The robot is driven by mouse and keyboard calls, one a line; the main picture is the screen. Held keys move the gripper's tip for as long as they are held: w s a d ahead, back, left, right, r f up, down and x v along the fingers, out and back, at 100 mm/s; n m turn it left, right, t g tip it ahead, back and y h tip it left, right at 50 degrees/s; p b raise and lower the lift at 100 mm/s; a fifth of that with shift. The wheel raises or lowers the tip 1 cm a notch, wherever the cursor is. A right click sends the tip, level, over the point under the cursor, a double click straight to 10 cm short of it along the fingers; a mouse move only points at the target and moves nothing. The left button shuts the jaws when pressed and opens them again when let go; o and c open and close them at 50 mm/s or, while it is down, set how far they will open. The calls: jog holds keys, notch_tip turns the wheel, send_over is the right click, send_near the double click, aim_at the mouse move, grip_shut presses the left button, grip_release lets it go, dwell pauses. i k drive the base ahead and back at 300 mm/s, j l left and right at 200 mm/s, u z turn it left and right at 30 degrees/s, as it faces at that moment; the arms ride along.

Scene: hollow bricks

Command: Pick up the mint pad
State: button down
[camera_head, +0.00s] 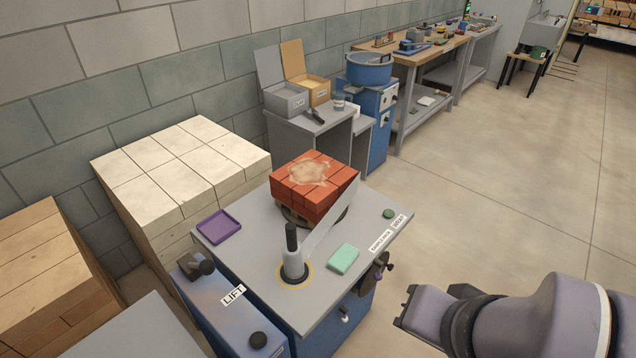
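The mint pad (343,258) is a small, pale green, rounded block. It lies flat on the grey top of the blue workstation (246,262), near its right front edge. My gripper (405,307) is at the lower right, to the right of the workstation and apart from the pad. Its finger end points left towards the workstation. I see it from the side, so the gap between the fingers does not show.
A grey upright post with a black top (292,255) and a slanted grey plate (330,215) stand left of and behind the pad. Red bricks (312,185) sit behind. A purple tray (219,227) lies left, a dark green piece (388,213) right. Open floor (480,200) lies right.

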aim_at(344, 256)
jog(key=i+l+u, duration=0.15)
jog(key=u, duration=0.3)
jog(key=i+l+u, duration=0.55)
jog(key=u, duration=0.3)
jog(key=i+l+u, duration=0.1)
jog(key=l+u, duration=0.35)
